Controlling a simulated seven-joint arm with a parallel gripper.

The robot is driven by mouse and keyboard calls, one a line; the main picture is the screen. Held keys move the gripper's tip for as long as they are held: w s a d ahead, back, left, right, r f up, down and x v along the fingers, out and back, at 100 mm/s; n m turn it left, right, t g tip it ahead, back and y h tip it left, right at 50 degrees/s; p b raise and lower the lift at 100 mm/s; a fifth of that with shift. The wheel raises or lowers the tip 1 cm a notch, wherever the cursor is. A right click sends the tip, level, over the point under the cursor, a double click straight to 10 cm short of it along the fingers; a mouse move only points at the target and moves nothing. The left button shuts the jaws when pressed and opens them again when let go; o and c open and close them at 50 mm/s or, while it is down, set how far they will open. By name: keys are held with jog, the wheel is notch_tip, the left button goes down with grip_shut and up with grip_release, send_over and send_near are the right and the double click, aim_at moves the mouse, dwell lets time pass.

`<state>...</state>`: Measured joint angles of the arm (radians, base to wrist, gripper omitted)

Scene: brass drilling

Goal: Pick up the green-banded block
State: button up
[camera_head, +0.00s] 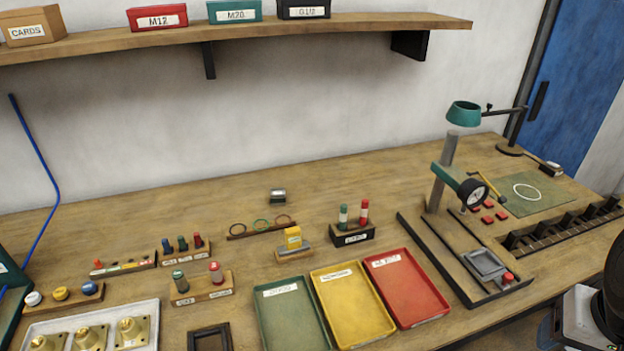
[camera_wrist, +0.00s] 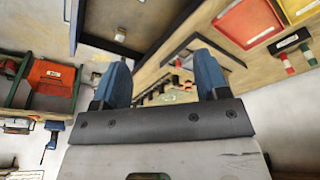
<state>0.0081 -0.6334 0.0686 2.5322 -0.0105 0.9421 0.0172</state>
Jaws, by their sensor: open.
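No block with a clear green band can be made out. A small dark block with a pale top (camera_head: 278,196) stands alone near the wall on the wooden bench (camera_head: 330,180) in the head view; its band colour is too small to tell. A green-topped gauge (camera_head: 343,216) and a red-topped gauge (camera_head: 364,212) stand in a black holder (camera_head: 353,235). My gripper (camera_wrist: 161,80) shows in the wrist view with its two blue fingers apart and nothing between them. It is away from the small dark block.
Green (camera_head: 290,315), yellow (camera_head: 352,305) and red (camera_head: 408,288) trays lie at the front. A gauge stand (camera_head: 441,175) with a dial is right of them. Several small racks and a white tray of brass parts (camera_head: 90,330) fill the left. A shelf (camera_head: 240,30) overhangs the back.

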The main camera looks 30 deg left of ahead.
jog(key=shift+o, duration=0.4)
jog(key=shift+w+a, duration=0.1)
jog(key=w+a+f+m+g+y, duration=0.1)
jog(key=w+a+m+g+y, duration=0.45)
jog(key=w+a, duration=2)
jog(key=m+g+y, duration=0.4)
jog(key=m+y, duration=0.2)
send_near(278, 196)
jog(key=shift+w+a+f+n, duration=0.15)
jog(key=shift+w+a, duration=0.05)
jog(key=shift+a, duration=0.35)
jog(key=shift+w+a+f+n, duration=0.1)
jog(key=shift+w+a+f, duration=0.05)
jog(key=shift+a, duration=0.4)
jog(key=shift+a+f+g, duration=0.25)
jog(key=shift+a+f, duration=0.1)
jog(key=shift+a, duration=0.15)
